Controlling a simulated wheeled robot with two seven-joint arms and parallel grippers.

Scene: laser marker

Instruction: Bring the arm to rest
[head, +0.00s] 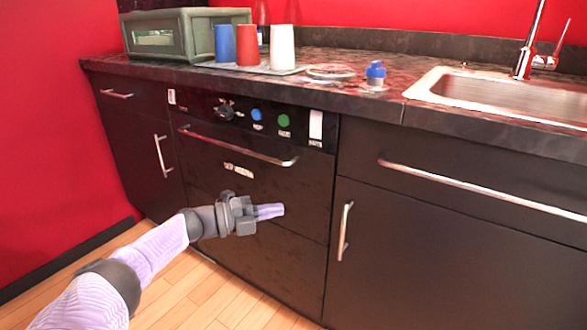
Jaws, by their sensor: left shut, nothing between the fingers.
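My left arm comes in from the lower left, purple-white with grey joints. Its gripper (270,211) is shut and empty, with its fingers pointing right. It hangs in front of the lower part of the black laser marker front (285,190), below the long handle (240,146). I cannot tell whether it touches the panel. The marker's panel has a dark knob (224,112), a blue button (257,115) and a green button (284,121). My right gripper does not show.
On the dark counter stand a green crate (170,45), a blue cup (225,44), a red cup (247,45), a white cup (282,48) and a blue-topped item (375,73). A sink (490,92) with a faucet (527,45) is right. Wooden floor (190,295) lies below.

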